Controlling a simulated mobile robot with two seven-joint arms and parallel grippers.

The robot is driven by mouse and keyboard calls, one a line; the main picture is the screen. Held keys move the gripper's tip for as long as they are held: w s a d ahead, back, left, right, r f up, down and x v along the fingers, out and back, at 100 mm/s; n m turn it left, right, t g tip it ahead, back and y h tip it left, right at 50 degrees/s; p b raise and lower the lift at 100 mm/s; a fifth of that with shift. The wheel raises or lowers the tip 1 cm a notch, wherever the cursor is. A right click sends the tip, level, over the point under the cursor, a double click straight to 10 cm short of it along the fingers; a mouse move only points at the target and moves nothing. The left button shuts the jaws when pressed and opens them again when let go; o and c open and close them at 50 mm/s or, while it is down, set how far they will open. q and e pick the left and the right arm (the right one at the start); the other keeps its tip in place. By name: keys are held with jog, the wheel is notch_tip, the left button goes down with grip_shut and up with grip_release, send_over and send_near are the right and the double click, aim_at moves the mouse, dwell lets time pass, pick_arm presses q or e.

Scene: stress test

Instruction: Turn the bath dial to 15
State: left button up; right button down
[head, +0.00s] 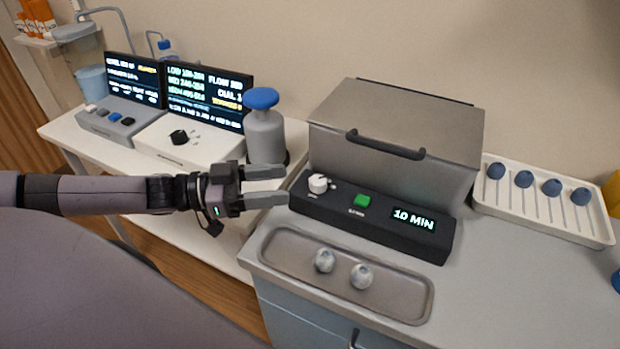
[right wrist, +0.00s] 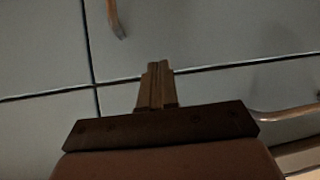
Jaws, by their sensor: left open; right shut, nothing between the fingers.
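The bath (head: 400,115) is a grey lidded box with a dark handle on its closed lid. On its black front panel (head: 340,221) are a white dial (head: 318,183), a green button (head: 362,200) and a lit display (head: 413,219) reading "10 MIN". My left gripper (head: 287,185) is open and empty, its fingers pointing right, just left of the white dial. I cannot tell whether a fingertip touches the panel. My right gripper (right wrist: 158,70) is shut and empty in the right wrist view, in front of grey cabinet fronts.
A grey tray (head: 420,308) with two round pale items lies before the panel. A white rack (head: 560,215) with several blue-topped items stands right. Left are a blue-topped grey bottle (head: 265,135), a white box with a black knob (head: 180,137), and screens. Cabinet handles (right wrist: 115,20) show near my right gripper.

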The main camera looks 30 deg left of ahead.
aim_at(305, 189)
pick_arm(q)
jog(key=shift+p+x, duration=0.3)
jog(key=shift+x, duration=2.65)
jog(key=c, duration=1.1)
